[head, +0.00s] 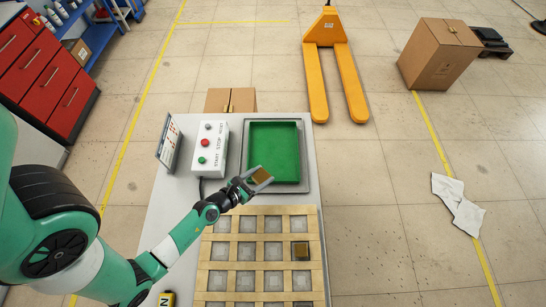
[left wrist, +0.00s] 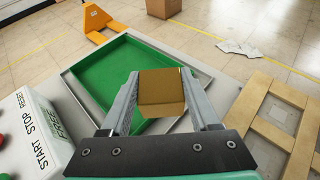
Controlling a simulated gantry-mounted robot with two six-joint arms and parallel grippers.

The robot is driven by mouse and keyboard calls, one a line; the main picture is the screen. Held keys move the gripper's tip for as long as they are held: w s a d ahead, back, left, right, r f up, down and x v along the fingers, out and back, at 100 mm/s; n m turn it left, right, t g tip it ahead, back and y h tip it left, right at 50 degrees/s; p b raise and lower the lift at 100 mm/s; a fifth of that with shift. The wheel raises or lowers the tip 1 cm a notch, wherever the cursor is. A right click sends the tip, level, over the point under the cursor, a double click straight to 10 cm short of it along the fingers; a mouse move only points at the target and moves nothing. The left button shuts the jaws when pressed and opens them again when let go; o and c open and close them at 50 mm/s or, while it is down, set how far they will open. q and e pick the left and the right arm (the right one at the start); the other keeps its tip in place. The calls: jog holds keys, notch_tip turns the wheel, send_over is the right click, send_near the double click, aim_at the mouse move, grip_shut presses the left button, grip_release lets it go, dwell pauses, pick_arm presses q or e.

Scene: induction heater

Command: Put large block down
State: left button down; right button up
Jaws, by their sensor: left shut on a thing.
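The large block (left wrist: 162,92) is a brownish-gold cube. In the left wrist view it sits between the two fingers of my left gripper (left wrist: 165,88), which is shut on it. In the head view my left gripper (head: 257,177) holds the block (head: 260,175) over the near-left edge of the green tray. The green tray (head: 275,140) has a grey rim and looks empty. Whether the block touches the tray cannot be told. My right gripper is not in view.
A wooden grid (head: 262,209) with several square cells lies near the tray; a dark block (head: 301,250) sits in one right-hand cell. A white button box (head: 212,149) with START, STOP and RESET labels and a small display (head: 168,143) stand left of the tray.

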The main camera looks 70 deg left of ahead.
pick_arm(q)
jog(key=w+a+f+b, duration=0.4)
jog(key=w+a, duration=0.1)
jog(key=a, duration=0.1)
jog(key=b, duration=0.4)
send_over(273, 165)
jog(key=d, duration=0.1)
jog(key=f, duration=0.2)
jog(key=s+f, duration=0.1)
jog(key=f, duration=0.1)
jog(key=shift+w+a+f, duration=0.1)
jog(key=shift+w, duration=0.1)
jog(key=shift+w+a, duration=0.1)
jog(key=f+b, duration=0.3)
jog(key=shift+w+a+f+b, duration=0.3)
jog(key=shift+f, duration=0.3)
jog(key=shift+s+r, duration=0.1)
jog(key=shift+r, duration=0.1)
